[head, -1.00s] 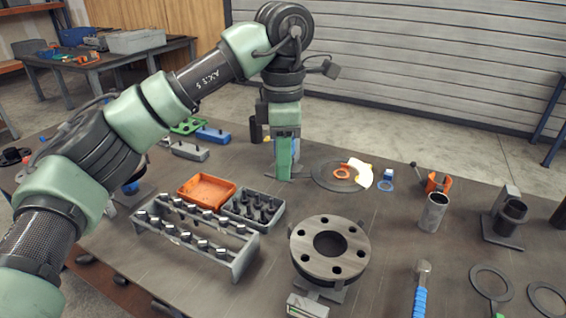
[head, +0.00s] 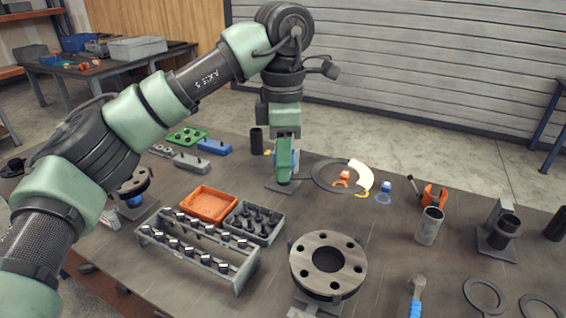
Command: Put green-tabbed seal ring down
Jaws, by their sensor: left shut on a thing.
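The seal ring (head: 322,182) is a large, thin, dark flat ring with a bright pale stretch on its right side. It extends to the right from my left gripper (head: 284,180), which points straight down and is shut on the ring's left edge. The ring is low over the far middle of the table and roughly level; I cannot tell whether it touches. Green shows at the jaws, but I cannot separate the tab from the fingers. My right gripper is not in view.
Small orange (head: 343,179) and blue (head: 384,190) parts are under and beside the ring. A grey flange (head: 300,270) stands in front. An orange tray (head: 208,204) and a rack of bolts (head: 240,276) are at left. Two dark rings (head: 470,290) lie front right.

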